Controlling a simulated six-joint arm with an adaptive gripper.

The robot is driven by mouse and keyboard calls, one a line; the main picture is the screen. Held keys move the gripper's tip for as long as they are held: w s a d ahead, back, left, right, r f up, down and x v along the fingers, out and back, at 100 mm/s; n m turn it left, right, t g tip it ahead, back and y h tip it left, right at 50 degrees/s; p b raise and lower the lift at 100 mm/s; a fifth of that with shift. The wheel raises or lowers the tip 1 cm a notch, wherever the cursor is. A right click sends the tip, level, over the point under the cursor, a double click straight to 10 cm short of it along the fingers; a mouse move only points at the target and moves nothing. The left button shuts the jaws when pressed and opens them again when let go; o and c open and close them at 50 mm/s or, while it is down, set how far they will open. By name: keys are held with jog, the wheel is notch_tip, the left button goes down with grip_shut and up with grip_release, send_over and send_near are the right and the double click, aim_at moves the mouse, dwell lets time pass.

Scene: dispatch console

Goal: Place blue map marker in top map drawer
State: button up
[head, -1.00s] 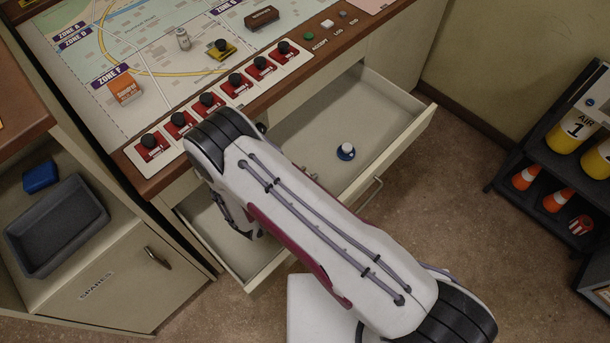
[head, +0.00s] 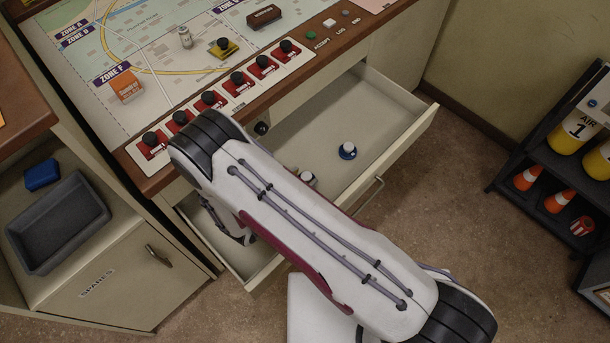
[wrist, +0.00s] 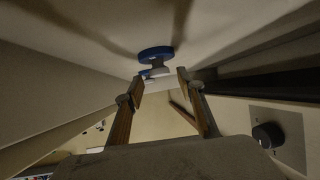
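I cannot tell which head-view piece this disc is. My gripper (wrist: 160,77) is open, its fingers apart and seemingly empty.
Red switches with black knobs (head: 237,82) line the console edge above the drawer. A dark round knob (wrist: 268,135) shows at right in the wrist view. A grey bin (head: 58,222) and blue block (head: 41,175) sit at left. The drawer's right part is largely clear.

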jog(key=v, duration=0.9)
jog(key=shift+f, duration=0.1)
jog(key=shift+w, duration=0.2)
dwell(0.6)
